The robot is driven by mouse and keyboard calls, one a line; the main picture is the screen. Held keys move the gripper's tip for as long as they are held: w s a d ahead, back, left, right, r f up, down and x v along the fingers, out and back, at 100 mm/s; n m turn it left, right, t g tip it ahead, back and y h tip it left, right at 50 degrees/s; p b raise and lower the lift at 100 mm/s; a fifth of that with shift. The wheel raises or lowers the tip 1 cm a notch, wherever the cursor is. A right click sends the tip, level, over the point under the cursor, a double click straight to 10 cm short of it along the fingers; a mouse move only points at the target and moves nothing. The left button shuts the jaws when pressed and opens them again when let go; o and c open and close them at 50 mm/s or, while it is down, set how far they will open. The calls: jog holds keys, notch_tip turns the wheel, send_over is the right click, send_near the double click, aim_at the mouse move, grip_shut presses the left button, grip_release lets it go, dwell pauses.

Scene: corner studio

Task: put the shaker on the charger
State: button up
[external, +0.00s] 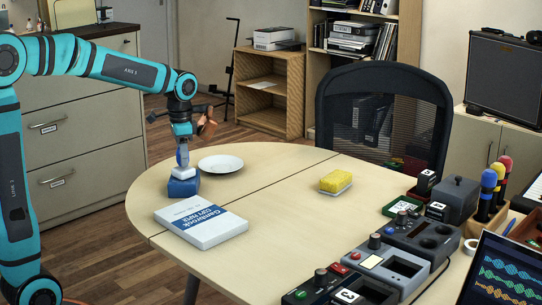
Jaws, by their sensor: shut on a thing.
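The charger appears to be the round white plate (220,164), lying flat and empty near the table's far left edge. My gripper (183,163) points down just left of the plate, close above the tabletop. It is shut on a small blue thing with a pale upper part, apparently the shaker (183,187). The shaker looks upright, to the left of the plate and apart from it. The fingers partly hide its top. Whether its base touches the table is too small to tell.
A thick white and blue book (201,220) lies just in front of the shaker. A yellow sponge (335,181) lies at mid table. Grey devices (392,268) and a grey box (453,199) fill the right side. A black chair (385,115) stands behind.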

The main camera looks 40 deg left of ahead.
jog(key=shift+f, duration=0.3)
jog(key=shift+f, duration=0.1)
jog(key=o, duration=1)
notch_tip(320, 180, up, 12)
jog(key=shift+r, duration=0.15)
jog(key=s+r+n+t, duration=0.1)
jog(key=s+r+t, duration=0.4)
jog(key=s, duration=0.3)
jog(key=s+d+r+n+t, duration=0.1)
jog(key=s+r+n+t, duration=0.1)
jog(key=s+r+t, duration=0.3)
jog(key=s+d+r+n+t, duration=0.1)
jog(key=s+r+t, duration=0.4)
jog(key=s, duration=0.6)
jog(key=shift+d+r+n+t, duration=0.1)
jog(key=shift+n+t, duration=0.25)
jog(key=shift+t, duration=0.25)
jog(key=shift+d+r+n+t, duration=0.1)
jog(key=shift+n+t, duration=0.25)
jog(key=shift+t, duration=0.25)
